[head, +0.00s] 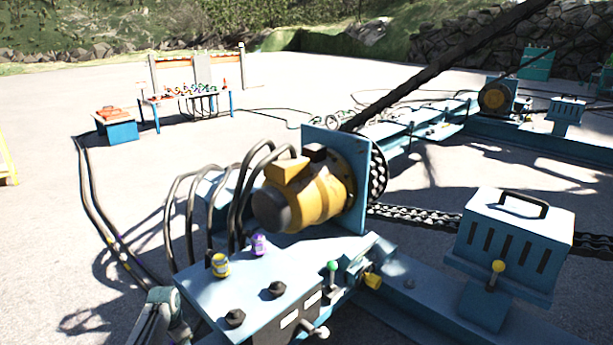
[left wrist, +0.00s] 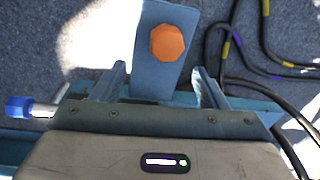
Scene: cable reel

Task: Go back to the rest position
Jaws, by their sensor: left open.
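In the left wrist view my left gripper (left wrist: 158,72) is open, its two fingers spread with nothing between them held. An orange eight-sided knob (left wrist: 167,43) on a blue plate (left wrist: 150,78) lies beyond the fingertips and shows in the gap between them. I cannot tell how far the fingers are from the plate. In the head view a grey-green part of my left arm shows at the bottom left edge, beside the blue control box (head: 245,280); its fingers are not clear there. My right gripper is in neither view.
Black cables (head: 88,205) curve over the ground and up to a yellow motor (head: 300,203). A yellow button (head: 220,265) and a purple one (head: 258,244) stand on the box. A blue vented box (head: 513,240) with a handle is at right. Open pavement (head: 60,240) lies left.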

